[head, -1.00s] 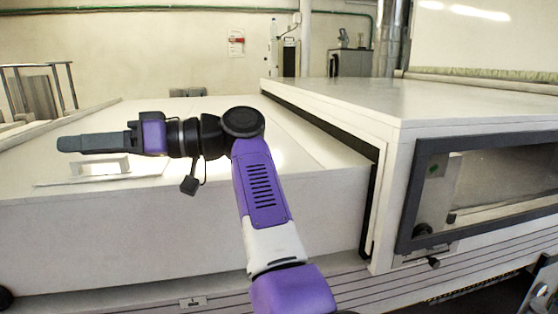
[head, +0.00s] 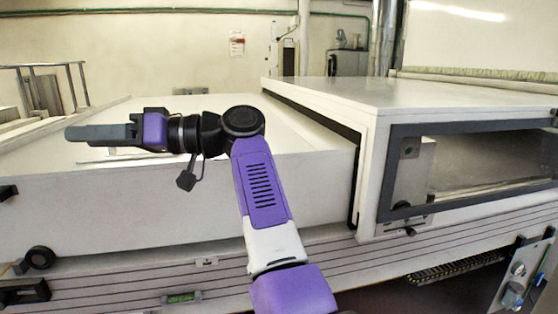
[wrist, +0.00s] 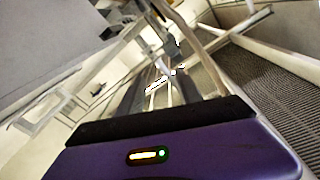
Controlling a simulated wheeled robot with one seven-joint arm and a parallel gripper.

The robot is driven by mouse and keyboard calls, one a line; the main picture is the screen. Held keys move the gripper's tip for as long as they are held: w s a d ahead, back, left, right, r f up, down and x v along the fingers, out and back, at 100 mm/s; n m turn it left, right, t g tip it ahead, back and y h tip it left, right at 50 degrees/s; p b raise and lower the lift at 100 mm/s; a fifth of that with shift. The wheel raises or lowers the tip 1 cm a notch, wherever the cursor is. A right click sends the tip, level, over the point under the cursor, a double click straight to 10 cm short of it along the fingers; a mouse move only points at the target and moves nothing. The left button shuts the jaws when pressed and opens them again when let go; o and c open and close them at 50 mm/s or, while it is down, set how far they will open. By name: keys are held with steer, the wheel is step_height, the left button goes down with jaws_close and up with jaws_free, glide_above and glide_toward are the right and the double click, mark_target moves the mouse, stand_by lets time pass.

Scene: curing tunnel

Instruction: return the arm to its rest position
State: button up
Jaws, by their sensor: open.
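My arm rises from the bottom middle of the head view and bends left at the elbow. My gripper (head: 72,133) points left, level, above the white top of the long machine. It is seen side-on there, with nothing visible between its fingers. In the wrist view the purple gripper body fills the bottom, and the dark fingers of my gripper (wrist: 150,98) stand apart beyond it. The view past them is tilted.
The white curing tunnel housing (head: 420,98) with a dark-framed window (head: 480,165) stands at the right. The long white machine body (head: 120,210) lies below my forearm. A metal rail (head: 75,85) is at the far left. A control panel (head: 520,275) is at the lower right.

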steer(key=w+d+m+t, duration=0.2)
steer(key=w+m+t, duration=0.2)
steer(key=w+t, duration=0.3)
steer(key=w+d+f+m+t+h, duration=0.3)
steer(key=w+d+f+m+t, duration=0.25)
steer(key=d+f, duration=0.35)
steer(key=s+d+f+m+t+h, duration=0.2)
steer(key=s+d+f+t+h, duration=0.15)
steer(key=d+f, duration=0.55)
steer(key=s+d+f+m+t+h, duration=0.2)
steer(key=s+d+f+t+h, duration=0.15)
steer(key=d+f, duration=0.55)
steer(key=s+d+f+t+h+p, duration=0.1)
steer(key=s+d+f+h, duration=0.1)
steer(key=s+d+f, duration=0.35)
steer(key=s+d+f+t+h, duration=0.1)
steer(key=s+d+f+h, duration=0.15)
steer(key=s+d, duration=0.65)
steer(key=s+d+f+g+h, duration=0.1)
steer(key=s+d+g, duration=0.1)
steer(key=s, duration=1.5)
steer(key=s+d+f+g+h+p, duration=0.1)
steer(key=s+d, duration=0.3)
steer(key=s, duration=1.3)
steer(key=shift+s+d+m+g+h+p, duration=0.3)
steer(key=shift+m+g+h, duration=0.2)
steer(key=shift+h, duration=0.25)
